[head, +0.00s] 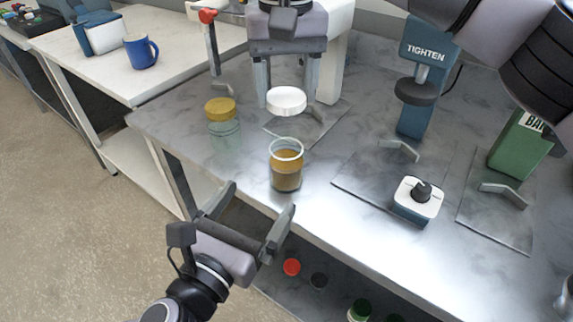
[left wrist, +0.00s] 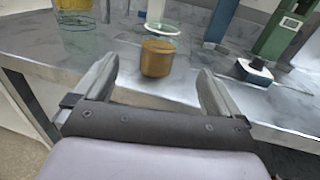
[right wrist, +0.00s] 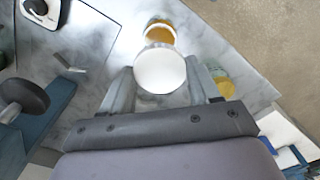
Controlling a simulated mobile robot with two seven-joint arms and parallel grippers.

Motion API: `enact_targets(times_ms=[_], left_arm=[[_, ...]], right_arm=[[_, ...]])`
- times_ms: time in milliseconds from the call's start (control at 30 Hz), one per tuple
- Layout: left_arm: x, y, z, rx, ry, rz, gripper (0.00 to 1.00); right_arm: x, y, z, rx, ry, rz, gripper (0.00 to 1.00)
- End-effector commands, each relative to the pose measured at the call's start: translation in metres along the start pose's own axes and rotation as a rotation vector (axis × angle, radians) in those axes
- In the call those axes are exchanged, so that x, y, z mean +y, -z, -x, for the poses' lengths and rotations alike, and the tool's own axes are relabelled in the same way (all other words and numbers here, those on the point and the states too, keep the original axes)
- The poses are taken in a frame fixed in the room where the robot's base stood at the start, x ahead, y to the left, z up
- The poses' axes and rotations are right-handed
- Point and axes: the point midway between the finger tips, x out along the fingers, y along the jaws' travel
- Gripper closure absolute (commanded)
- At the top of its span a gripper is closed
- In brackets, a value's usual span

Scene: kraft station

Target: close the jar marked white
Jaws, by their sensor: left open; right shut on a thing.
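An open clear jar with amber contents (head: 286,180) stands upright near the front edge of the grey table; it also shows beyond the fingers in the left wrist view (left wrist: 158,60). My right gripper (head: 286,94) is shut on a white lid (head: 286,101), held above and slightly behind the jar, apart from it. The lid fills the space between the fingers in the right wrist view (right wrist: 160,70). My left gripper (head: 259,198) is open and empty, in front of and lower left of the jar, not touching it. No marking on the jar is readable.
A clear jar with a yellow lid (head: 222,122) stands to the left. To the right are a blue TIGHTEN station (head: 425,60), a box with a black knob (head: 418,200) and a green station (head: 520,145). Caps lie on the lower shelf, including a red one (head: 291,267).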

Motion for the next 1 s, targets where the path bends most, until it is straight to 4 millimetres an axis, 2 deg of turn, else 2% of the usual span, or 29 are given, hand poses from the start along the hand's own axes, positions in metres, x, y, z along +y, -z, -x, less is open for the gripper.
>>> enact_targets(times_ms=[167,400,600,800,1000], left_arm=[[0.000,-0.001,-0.020,-0.004,-0.001,0.000,0.02],[0.000,-0.001,-0.066,-0.003,-0.002,0.002,0.02],[0.000,-0.001,-0.097,-0.002,0.000,0.002,0.02],[0.000,-0.001,-0.114,-0.001,-0.001,0.002,0.02],[0.000,0.000,-0.118,0.000,0.000,0.002,0.02]], right_arm=[[0.000,0.000,0.000,0.000,0.000,0.000,0.72],[0.000,0.000,0.000,0.000,0.000,0.000,0.72],[0.000,0.000,0.000,0.000,0.000,0.000,0.72],[0.000,0.000,0.000,0.000,0.000,0.000,0.72],[0.000,0.000,0.000,0.000,0.000,0.000,0.72]])
